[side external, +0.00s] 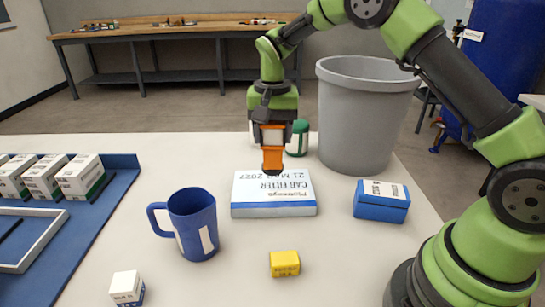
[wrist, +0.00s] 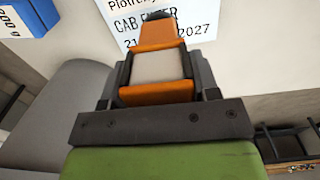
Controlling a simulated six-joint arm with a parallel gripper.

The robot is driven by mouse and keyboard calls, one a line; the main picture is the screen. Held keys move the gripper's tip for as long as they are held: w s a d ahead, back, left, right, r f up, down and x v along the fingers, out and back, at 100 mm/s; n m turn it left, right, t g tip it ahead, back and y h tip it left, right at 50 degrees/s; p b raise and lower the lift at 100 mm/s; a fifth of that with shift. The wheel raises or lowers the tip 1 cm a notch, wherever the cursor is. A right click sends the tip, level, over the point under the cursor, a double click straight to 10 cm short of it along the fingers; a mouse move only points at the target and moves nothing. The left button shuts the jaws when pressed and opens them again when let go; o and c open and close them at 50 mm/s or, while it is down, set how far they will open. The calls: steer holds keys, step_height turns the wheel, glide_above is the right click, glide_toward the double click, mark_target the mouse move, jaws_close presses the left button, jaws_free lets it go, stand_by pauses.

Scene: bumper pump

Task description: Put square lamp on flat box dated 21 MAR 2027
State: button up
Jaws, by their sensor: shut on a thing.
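The square lamp (side external: 273,148) is an orange block. In the wrist view the lamp (wrist: 158,67) shows a pale square face in an orange frame. My gripper (side external: 271,127) is shut on the lamp and points down. The flat box (side external: 275,205) is white with a blue lower edge, and its top reads CAB FILTER and 21 MAR 2027. In the side view the lamp's lower end overlaps the box's far edge. In the wrist view the lamp covers part of the box's label (wrist: 118,22). I cannot tell whether lamp and box touch.
A green-and-white can (side external: 299,139) stands behind the lamp, near a grey bin (side external: 365,110). A blue box (side external: 381,208) is right of the flat box. A blue mug (side external: 190,225), yellow block (side external: 284,264) and small box (side external: 126,286) stand nearer. A blue tray (side external: 122,162) lies left.

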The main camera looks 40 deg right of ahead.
mark_target(272, 151)
steer(key=shift+f, duration=2.2)
steer(key=shift+f, duration=0.2)
steer(key=o, duration=1.1)
steer(key=shift+r, duration=0.1)
step_height(272, 151, up, 12)
steer(key=shift+r, duration=0.2)
